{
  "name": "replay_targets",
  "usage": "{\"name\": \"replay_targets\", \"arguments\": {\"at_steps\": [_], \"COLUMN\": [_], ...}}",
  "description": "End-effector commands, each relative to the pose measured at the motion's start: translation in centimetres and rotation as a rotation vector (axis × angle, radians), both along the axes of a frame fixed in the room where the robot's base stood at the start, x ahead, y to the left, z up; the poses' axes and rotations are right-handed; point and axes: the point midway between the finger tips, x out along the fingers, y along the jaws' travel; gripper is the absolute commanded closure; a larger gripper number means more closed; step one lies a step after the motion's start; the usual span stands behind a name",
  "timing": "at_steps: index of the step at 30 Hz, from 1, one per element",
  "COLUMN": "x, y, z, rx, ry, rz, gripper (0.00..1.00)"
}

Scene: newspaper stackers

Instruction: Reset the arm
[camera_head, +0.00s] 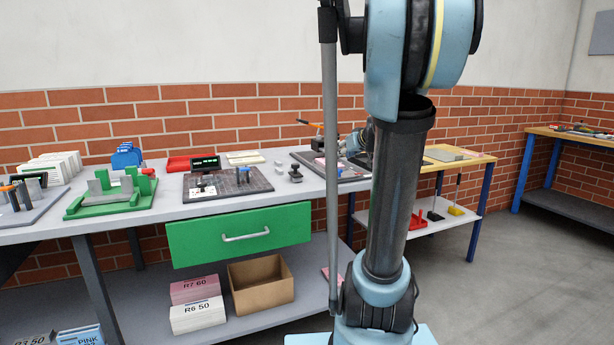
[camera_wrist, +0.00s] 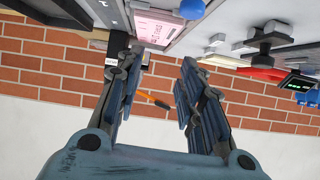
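My gripper (camera_wrist: 160,62) is open in the wrist view, its two dark fingers well apart with nothing held between them. The brick wall and an orange-handled tool (camera_wrist: 153,100) show beyond the gap. The wrist view is upside down, with the bench at its top. In the head view my upright arm hides most of the gripper; a part of it (camera_head: 358,142) shows just left of the dark arm link, near the back of the bench. I cannot tell its exact height above the bench there.
A green drawer (camera_head: 240,236) is shut. A cardboard box (camera_head: 262,284) stands on the lower shelf. Open floor (camera_head: 500,290) lies at right.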

Motion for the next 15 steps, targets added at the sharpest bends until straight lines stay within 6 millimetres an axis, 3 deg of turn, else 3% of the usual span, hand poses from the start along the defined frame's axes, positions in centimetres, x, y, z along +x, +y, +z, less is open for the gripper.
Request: {"name": "replay_targets", "arguments": {"at_steps": [6, 15], "x": [-6.6, -15.5], "y": [3.5, 4.7], "z": [-3.7, -8.8], "rx": [-0.008, -0.054], "ry": [0.170, 0.367], "rz": [-0.022, -0.140], "gripper": [0.65, 0.65]}}
